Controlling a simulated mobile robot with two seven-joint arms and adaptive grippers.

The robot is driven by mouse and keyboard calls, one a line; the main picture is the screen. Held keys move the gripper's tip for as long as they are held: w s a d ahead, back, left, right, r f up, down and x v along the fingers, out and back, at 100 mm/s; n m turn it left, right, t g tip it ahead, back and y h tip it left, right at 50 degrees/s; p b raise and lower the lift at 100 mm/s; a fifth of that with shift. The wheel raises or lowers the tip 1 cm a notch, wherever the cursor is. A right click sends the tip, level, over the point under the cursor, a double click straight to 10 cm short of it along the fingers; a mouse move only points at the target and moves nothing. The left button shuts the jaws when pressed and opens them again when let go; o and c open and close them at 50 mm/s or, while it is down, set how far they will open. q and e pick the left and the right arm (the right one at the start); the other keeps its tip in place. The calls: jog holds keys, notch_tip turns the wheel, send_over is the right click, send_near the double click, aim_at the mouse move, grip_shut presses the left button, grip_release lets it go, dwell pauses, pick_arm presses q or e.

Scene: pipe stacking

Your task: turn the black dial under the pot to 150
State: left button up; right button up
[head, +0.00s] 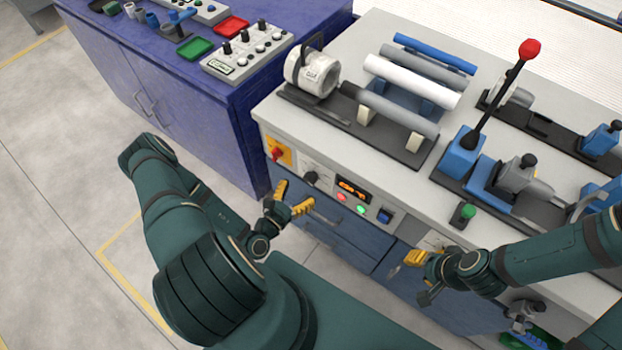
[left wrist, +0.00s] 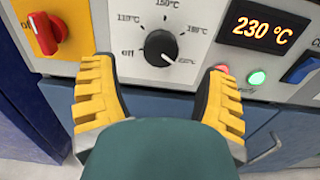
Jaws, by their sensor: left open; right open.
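The black dial (head: 311,178) sits on the front panel of the grey bench, below the white pot (head: 312,72). In the left wrist view the dial (left wrist: 160,47) is ringed by marks from off through 115 and 150 to higher values. Its white pointer line appears to aim to the lower right, away from the 150 mark at the top. The display (left wrist: 265,27) reads 230 °C. My left gripper (head: 292,198) is open in front of the panel, its yellow fingers on either side of the dial and apart from it. My right gripper (head: 415,260) is open at the bench front, further right.
A red switch (left wrist: 42,32) on a yellow plate is left of the dial. A green lit button (left wrist: 257,77) and a blue switch (left wrist: 300,69) are to its right. Pipes (head: 410,82) lie on a rack on the bench top. A blue cabinet (head: 180,100) stands left.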

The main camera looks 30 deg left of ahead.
aim_at(308, 182)
pick_arm(q)
jog(key=w, duration=0.6)
jog(key=shift+d+b, duration=0.25)
jog(key=shift+b, duration=0.1)
jog(key=c, duration=1.2)
